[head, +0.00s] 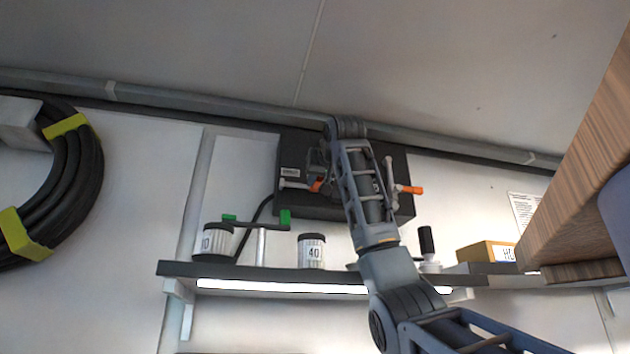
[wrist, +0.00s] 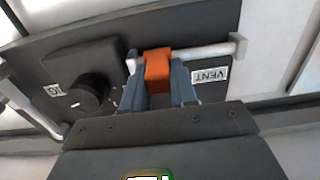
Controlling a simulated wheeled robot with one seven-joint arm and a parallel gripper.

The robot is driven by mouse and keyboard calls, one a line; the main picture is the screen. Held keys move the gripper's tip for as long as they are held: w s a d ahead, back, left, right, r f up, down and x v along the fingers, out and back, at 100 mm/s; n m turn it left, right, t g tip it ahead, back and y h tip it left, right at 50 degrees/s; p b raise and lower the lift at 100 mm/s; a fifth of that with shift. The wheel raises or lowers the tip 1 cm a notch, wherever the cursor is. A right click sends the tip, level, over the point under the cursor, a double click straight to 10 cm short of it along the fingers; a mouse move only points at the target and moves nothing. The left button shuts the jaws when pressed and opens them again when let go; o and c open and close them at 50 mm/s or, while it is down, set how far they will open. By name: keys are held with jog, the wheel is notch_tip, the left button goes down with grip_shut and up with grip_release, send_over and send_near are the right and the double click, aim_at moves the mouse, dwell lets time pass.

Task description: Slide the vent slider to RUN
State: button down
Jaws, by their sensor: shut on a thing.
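The vent slider is an orange block (wrist: 158,70) on a pale horizontal rail (wrist: 205,52) in the wrist view. It sits near the rail's left end there, close to a pale end post. My gripper (wrist: 160,82) is shut on the slider, one finger on each side. A VENT label (wrist: 208,76) shows upside down beside it. No RUN mark is readable. In the head view the orange slider (head: 317,185) shows at the right part of its rail, on the left side of the black panel (head: 295,150), with my gripper (head: 318,172) at it.
The panel also carries a black knob (wrist: 88,92) and a second orange-tipped part (head: 410,189) at the right. Below, a lit shelf (head: 215,272) holds labelled jars (head: 311,251), a green-ended T-handle (head: 260,240) and a yellow box (head: 485,252). A wooden cabinet (head: 590,150) hangs at right.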

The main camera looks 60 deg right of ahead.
jog(key=shift+s+d, duration=0.1)
jog(key=shift+s, duration=0.05)
jog(key=c, duration=1)
grip_release()
jog(key=shift+o, duration=0.2)
jog(key=b+v, duration=0.3)
jog(key=v, duration=0.5)
